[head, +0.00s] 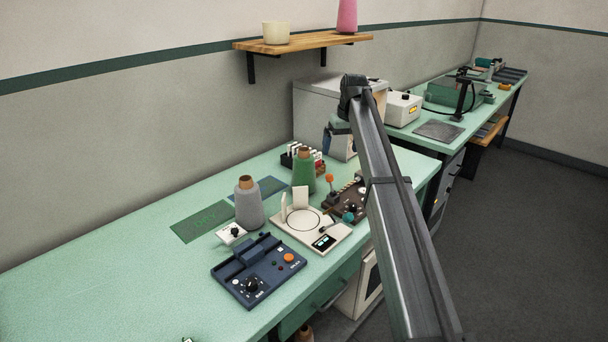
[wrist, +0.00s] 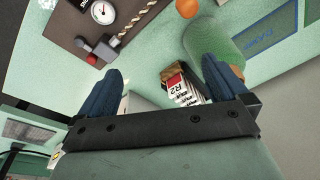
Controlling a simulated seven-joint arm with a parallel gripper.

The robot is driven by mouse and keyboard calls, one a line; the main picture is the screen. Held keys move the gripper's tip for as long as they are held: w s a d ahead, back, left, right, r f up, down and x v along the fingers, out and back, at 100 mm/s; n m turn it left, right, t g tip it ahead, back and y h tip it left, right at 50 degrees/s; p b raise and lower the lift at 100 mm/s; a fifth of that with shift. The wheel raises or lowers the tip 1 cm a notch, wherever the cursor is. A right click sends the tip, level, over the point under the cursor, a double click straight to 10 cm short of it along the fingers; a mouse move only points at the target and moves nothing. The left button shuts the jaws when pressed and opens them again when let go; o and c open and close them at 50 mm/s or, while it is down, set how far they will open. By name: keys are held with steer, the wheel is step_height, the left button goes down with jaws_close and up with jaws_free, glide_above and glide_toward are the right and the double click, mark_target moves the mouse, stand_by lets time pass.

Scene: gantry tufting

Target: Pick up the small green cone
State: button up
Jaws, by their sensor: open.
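The small green cone (head: 303,172) stands upright on the mint-green bench (head: 110,260), with a brown top. In the wrist view the green cone (wrist: 213,38) is at the upper right, partly covered by one of my fingers. My gripper (wrist: 162,65) is open, its two blue fingers spread wide with nothing held between them. In the head view my gripper's end is to the right of and above the cone, and its fingertips are hard to make out. I cannot tell whether the finger touches the cone.
A grey cone (head: 248,203) stands left of the green one. A white scale-like plate (head: 322,239), a brown dial panel (head: 351,203) and a rack of small white items (head: 293,159) are close around it. A blue control box (head: 240,284) sits in front.

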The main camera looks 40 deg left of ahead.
steer(key=n, duration=0.1)
glide_toward(304, 149)
steer(key=shift+n+h, duration=0.3)
steer(key=shift+h, duration=0.1)
steer(key=f, duration=0.2)
steer(key=a+f, duration=0.1)
steer(key=f, duration=0.4)
steer(key=shift+s+a, duration=0.15)
steer(key=shift+a, duration=0.2)
steer(key=shift+w+a+f, duration=0.1)
steer(key=shift+w+f, duration=0.1)
steer(key=shift+f, duration=1.15)
steer(key=shift+w+a+f, duration=0.1)
steer(key=shift+w+f, duration=0.1)
steer(key=shift+f, duration=1.1)
steer(key=c, duration=1.4)
steer(key=shift+r, duration=0.1)
